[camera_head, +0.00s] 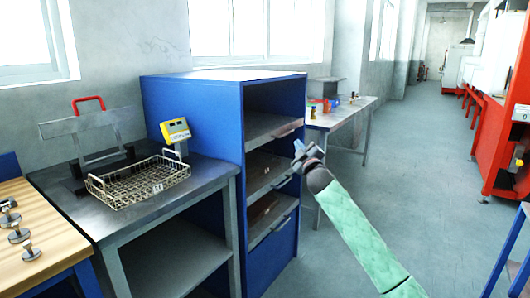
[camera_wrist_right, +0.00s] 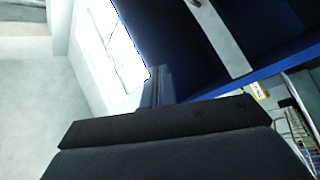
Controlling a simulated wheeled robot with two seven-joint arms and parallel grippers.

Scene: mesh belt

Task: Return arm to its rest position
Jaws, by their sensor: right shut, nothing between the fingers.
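My right arm comes in from the lower right of the head view with a green sleeve. Its gripper (camera_head: 301,150) is in the air in front of the open side of the blue shelf cabinet (camera_head: 192,119). The gripper is shut with nothing held. In the right wrist view the dark gripper body (camera_wrist_right: 165,135) fills the bottom, and blue cabinet panels show beyond it. My left arm and left gripper are not in view.
A metal table (camera_head: 75,205) left of the cabinet holds a wire basket (camera_head: 137,182) and a yellow scale display (camera_head: 175,131). A wooden bench (camera_head: 40,262) with metal weights is at far left. A side table (camera_head: 345,116) stands behind.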

